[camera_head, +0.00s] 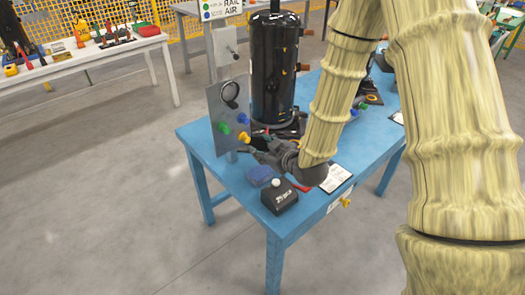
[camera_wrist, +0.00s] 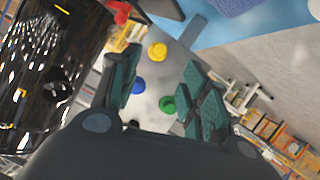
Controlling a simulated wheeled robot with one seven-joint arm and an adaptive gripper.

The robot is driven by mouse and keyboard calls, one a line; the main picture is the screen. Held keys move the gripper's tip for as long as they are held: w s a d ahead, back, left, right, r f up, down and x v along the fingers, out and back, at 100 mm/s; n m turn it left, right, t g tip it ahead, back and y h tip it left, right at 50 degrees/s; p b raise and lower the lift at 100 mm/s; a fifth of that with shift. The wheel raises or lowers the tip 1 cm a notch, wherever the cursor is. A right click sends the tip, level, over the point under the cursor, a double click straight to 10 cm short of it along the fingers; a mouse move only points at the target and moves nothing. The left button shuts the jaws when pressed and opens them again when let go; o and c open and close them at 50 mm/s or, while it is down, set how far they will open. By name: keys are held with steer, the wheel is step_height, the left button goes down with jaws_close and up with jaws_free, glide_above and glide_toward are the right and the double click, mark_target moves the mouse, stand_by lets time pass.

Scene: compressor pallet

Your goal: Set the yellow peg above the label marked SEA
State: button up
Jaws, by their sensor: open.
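The yellow peg (camera_head: 244,137) is on the upright grey panel (camera_head: 217,105), below a blue peg (camera_head: 242,118) and right of a green peg (camera_head: 224,127). In the wrist view the yellow peg (camera_wrist: 157,51) shows beyond the gap between my fingers, with the blue peg (camera_wrist: 138,84) and green peg (camera_wrist: 167,104) nearby. My gripper (camera_head: 255,146) is open at the panel's lower right, close to the yellow peg; its fingers also show in the wrist view (camera_wrist: 160,80). Contact cannot be told. A sign (camera_head: 222,8) above reads RAIL and AIR; its top is cut off. SEA is not legible.
A black tank (camera_head: 275,70) stands right behind the panel. The blue table (camera_head: 228,176) holds a blue block (camera_head: 262,175), a black box with a pale knob (camera_head: 279,196) and a clipboard (camera_head: 336,178). A red object (camera_wrist: 118,10) shows in the wrist view. Floor at left is clear.

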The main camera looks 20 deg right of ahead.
mark_target(248, 140)
steer(key=p+x, duration=0.1)
steer(key=x, duration=0.9)
steer(key=shift+w+d+f, duration=0.1)
steer(key=shift+w, duration=0.1)
steer(key=shift+c, duration=0.3)
steer(key=c, duration=0.8)
steer(key=shift+r, duration=0.2)
jaws_close()
